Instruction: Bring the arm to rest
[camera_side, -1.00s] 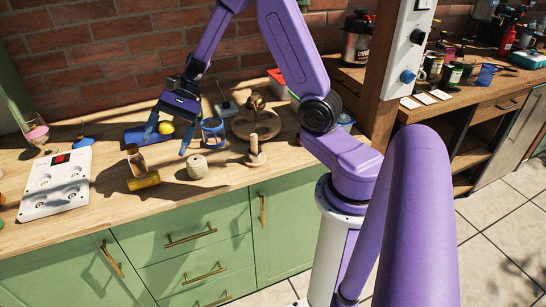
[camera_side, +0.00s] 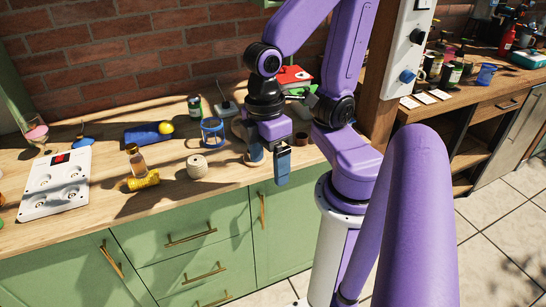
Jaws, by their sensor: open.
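My arm is folded back close to its base on the right side of the counter. My gripper (camera_side: 269,161) points down near the counter's front edge with its blue fingers apart. Nothing shows between the fingers. The gripper hides most of the round wooden board and the wooden items on and beside it. The wooden counter (camera_side: 110,215) lies to the left and below.
Left of the gripper stand a cream ball-shaped pot (camera_side: 197,166), a blue-banded glass (camera_side: 213,132) and a small jar (camera_side: 136,158) by a yellow roll (camera_side: 144,181). A white hob (camera_side: 55,185) lies far left.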

